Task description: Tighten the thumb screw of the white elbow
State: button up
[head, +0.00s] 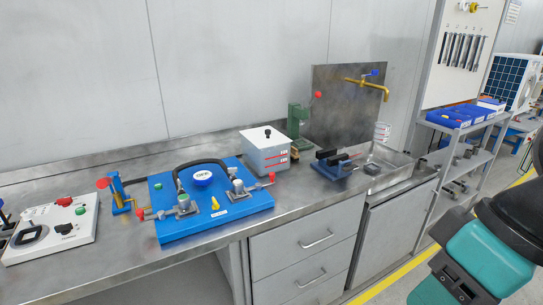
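I cannot make out a white elbow or its thumb screw at this size. A blue board (174,232) lies on the steel bench and carries pipe fittings. A grey fitting with a red-tipped handle (183,207) stands at its left front, and a similar grey fitting (239,188) stands at its right. A curved black hose (205,162) arches behind a round blue-rimmed part (203,177). A small yellow part (215,204) sits at the board's front. My teal and black arm fills the lower right corner, away from the board. My gripper's fingers are not in view.
A white control box (75,241) lies left of the board. A white box with red lines (265,152) stands behind its right side. A blue vise (335,165), a sink (385,172) and a brass tap (366,83) are farther right. Drawers (305,238) front the bench.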

aim_at(232, 171)
jog(key=z, duration=0.1)
jog(key=i, duration=0.85)
jog(key=u, duration=0.7)
jog(key=i, duration=0.6)
jog(key=u, duration=0.55)
